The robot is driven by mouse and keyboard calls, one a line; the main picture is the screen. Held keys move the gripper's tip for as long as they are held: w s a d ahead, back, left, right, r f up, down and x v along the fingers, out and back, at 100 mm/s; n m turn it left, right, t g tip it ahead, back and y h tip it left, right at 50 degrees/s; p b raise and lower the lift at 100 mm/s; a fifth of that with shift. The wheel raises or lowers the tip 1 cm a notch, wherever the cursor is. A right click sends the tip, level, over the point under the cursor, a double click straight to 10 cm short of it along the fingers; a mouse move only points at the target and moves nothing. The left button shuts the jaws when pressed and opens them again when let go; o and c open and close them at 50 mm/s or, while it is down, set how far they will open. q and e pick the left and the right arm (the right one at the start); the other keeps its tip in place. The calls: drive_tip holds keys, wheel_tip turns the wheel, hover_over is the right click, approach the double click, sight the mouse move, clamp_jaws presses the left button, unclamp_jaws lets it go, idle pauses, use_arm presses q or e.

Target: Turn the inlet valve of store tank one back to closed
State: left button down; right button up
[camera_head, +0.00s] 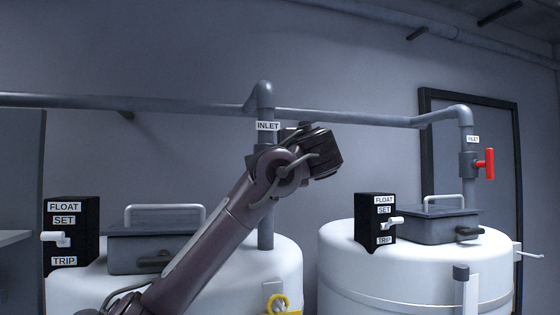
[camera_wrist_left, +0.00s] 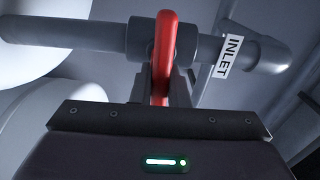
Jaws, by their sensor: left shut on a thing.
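The inlet valve (camera_wrist_left: 145,38) of the left tank sits on a grey pipe under an INLET label (camera_head: 267,126). In the wrist view its red handle (camera_wrist_left: 164,45) stands across the pipe. My left gripper (camera_wrist_left: 160,82) is shut on this handle, one finger on each side. In the head view the left gripper (camera_head: 298,138) is at the pipe just below the label, and its hand and arm hide the valve. The left white tank (camera_head: 283,262) stands below. My right gripper is not in view.
A second white tank (camera_head: 340,240) stands at right, its inlet valve's red handle (camera_head: 489,163) upright beside the pipe. Black float boxes (camera_head: 88,222) and grey lidded hatches (camera_head: 440,226) top the tanks. A pipe (camera_head: 180,105) runs along the wall above.

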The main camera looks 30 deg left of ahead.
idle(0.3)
use_arm(q)
drive_tip(key=c, duration=1.4)
unclamp_jaws()
drive_tip(key=shift+d, duration=0.1)
drive_tip(key=shift+s+d+f+b, duration=0.15)
drive_tip(key=shift+s+d+b, duration=0.05)
drive_tip(key=shift+d+b, duration=0.1)
drive_tip(key=b+v, duration=0.3)
drive_tip(key=v, duration=0.4)
